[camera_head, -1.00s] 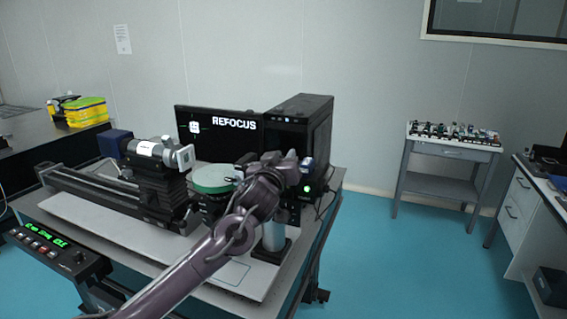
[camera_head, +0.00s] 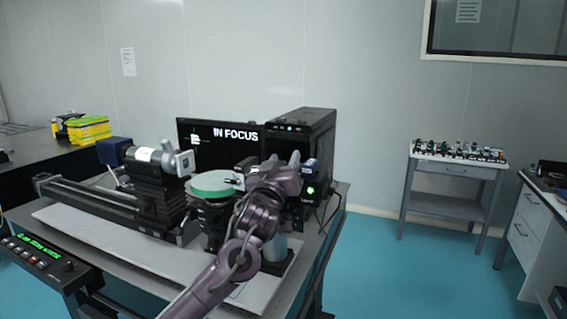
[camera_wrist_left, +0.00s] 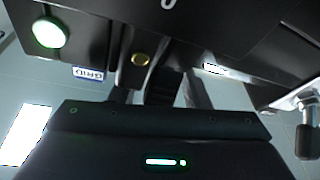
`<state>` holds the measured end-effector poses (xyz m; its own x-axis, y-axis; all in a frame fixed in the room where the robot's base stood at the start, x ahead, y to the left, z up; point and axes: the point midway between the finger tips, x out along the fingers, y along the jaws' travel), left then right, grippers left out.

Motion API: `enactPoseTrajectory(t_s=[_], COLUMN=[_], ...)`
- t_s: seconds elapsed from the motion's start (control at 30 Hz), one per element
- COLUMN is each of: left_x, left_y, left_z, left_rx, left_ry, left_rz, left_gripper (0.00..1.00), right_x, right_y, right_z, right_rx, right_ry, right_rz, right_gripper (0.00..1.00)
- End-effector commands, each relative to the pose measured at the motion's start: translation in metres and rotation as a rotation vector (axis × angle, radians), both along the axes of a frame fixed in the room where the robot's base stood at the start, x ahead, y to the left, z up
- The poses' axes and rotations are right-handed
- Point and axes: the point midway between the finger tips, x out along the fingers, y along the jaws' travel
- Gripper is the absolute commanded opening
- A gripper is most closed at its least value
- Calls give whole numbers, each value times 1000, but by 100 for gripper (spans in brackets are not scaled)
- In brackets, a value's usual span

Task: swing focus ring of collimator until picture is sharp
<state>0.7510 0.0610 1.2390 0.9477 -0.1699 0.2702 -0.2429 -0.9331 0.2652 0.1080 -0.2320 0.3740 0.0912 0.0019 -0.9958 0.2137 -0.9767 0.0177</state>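The monitor (camera_head: 205,150) behind the bench reads "IN FOCUS" beside a small white picture. A black unit with a round green light (camera_head: 310,190) stands at the bench's right end; in the left wrist view its green light (camera_wrist_left: 48,32) and a "GRID" label (camera_wrist_left: 88,73) show. My left gripper (camera_head: 272,165) is at this unit and covers much of it. In the left wrist view, a dark part with a brass screw (camera_wrist_left: 140,59) lies in front of my left gripper (camera_wrist_left: 160,88). The finger gap is too dark to read. The focus ring is not clearly visible. My right gripper is out of view.
A blue-ended camera-like unit with a white barrel (camera_head: 155,158) stands on a black rail at the left. A green-rimmed round disc (camera_head: 212,184) sits between it and my gripper. A black computer case (camera_head: 303,145) stands behind.

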Motion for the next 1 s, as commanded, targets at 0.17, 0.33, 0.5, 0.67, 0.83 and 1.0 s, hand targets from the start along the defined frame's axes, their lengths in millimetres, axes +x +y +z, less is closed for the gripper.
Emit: enactPoseTrajectory(t_s=[0.17,0.33,0.5,0.67,0.83,1.0], left_x=[0,-3,-21,-46,-66,-74], left_y=[0,0,3,8,12,13], left_z=[0,-1,-9,-17,-21,-22], left_rx=[0,-1,-1,-1,-2,0], left_ry=[0,0,1,0,0,1], left_rz=[0,-1,-3,-2,-1,0], left_gripper=[45,45,45,45,45,45], right_x=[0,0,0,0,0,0], right_y=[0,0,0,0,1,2], right_z=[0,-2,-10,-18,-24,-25], right_rx=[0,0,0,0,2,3], right_ry=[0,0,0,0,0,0], right_rz=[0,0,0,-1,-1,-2], right_gripper=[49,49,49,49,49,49])
